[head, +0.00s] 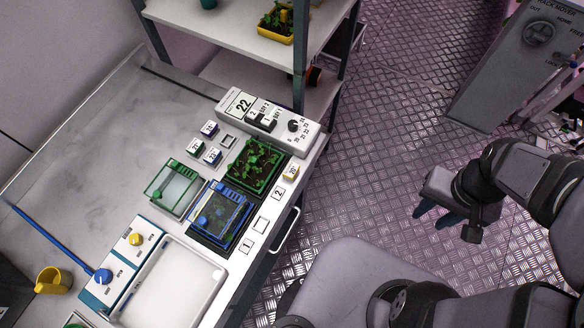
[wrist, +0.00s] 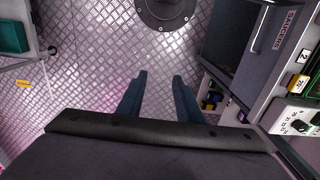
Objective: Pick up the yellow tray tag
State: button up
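A yellow numbered tag, seemingly the same one, shows at the right edge of the wrist view (wrist: 299,82). My gripper (head: 436,213) is off to the right of the bench, over the metal floor and well apart from the tag. In the wrist view its two blue fingers (wrist: 160,84) are spread, with only floor seen between them.
A dial box marked 22 (head: 243,103) is at the bench's far edge. A blue-framed tray (head: 220,212) and white numbered plates (head: 278,194) are nearer. A shelf rack (head: 299,60) rises behind. Floor between bench and gripper is clear.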

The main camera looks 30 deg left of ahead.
jog(key=r+m+b, duration=0.1)
jog(key=m+b, duration=0.5)
jog(key=m, duration=3)
send_over(291, 169)
jog(key=shift+s+a+r, duration=0.1)
jog(key=shift+a+r, duration=0.05)
jog(key=shift+d+f+p, duration=0.2)
jog(key=shift+f+p, duration=1)
jog(key=shift+f, duration=2.5)
jog(key=c, duration=0.8)
